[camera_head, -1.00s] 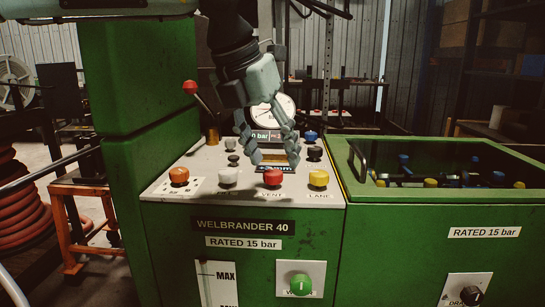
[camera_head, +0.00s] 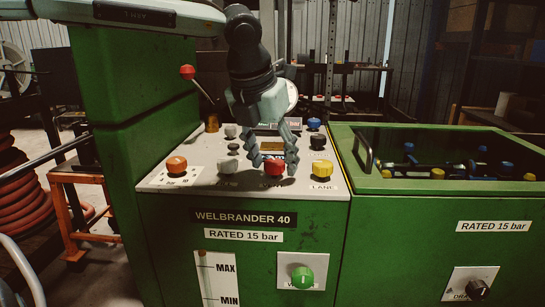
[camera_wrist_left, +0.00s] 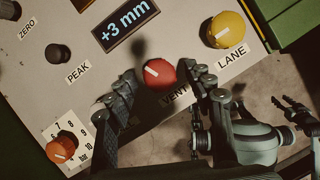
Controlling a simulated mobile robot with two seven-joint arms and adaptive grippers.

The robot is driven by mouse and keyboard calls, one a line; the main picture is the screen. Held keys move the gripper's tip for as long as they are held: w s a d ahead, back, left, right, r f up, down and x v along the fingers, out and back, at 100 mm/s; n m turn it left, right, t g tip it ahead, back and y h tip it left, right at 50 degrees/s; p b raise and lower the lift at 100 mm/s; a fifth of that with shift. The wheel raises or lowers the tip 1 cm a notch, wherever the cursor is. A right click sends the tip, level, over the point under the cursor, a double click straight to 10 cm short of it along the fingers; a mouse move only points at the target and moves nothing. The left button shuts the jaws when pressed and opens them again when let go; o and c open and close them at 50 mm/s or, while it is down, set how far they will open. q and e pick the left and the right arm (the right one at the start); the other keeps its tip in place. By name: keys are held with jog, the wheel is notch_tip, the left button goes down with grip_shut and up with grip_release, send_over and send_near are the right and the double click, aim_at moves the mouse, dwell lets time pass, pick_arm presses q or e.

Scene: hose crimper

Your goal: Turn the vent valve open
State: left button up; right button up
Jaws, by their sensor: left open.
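The vent valve is a red knob (camera_head: 275,167) at the front of the white panel top (camera_head: 205,190). In the left wrist view the red knob (camera_wrist_left: 162,74) sits above the label VENT, with a white mark pointing to its upper left side. My left gripper (camera_head: 272,160) is open, with one finger on each side of the knob. In the left wrist view its fingers (camera_wrist_left: 160,88) straddle the knob; I cannot tell whether they touch it. My right gripper (camera_wrist_left: 289,112) seems to show at the right of the left wrist view, apart from the panel; its opening is unclear.
A yellow knob (camera_head: 321,169) labelled LANE stands right of the vent knob. A pale knob (camera_head: 228,167) and an orange knob (camera_head: 176,165) stand left. A red-tipped lever (camera_head: 187,72) rises behind. A green bin (camera_head: 440,187) adjoins on the right.

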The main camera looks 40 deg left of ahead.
pick_arm(q)
jog(key=shift+c, duration=0.2)
jog(key=c, duration=1.1)
jog(key=shift+m+b, duration=0.3)
jog(key=shift+m+h, duration=0.3)
jog(key=shift+m, duration=0.2)
jog(key=shift+a+m+h, duration=0.15)
jog(key=shift+m+h, duration=0.25)
jog(key=shift+m, duration=1.1)
pick_arm(e)
notch_tip(320, 180, up, 2)
jog(key=shift+d+r, duration=0.1)
pick_arm(q)
jog(key=o, duration=1.1)
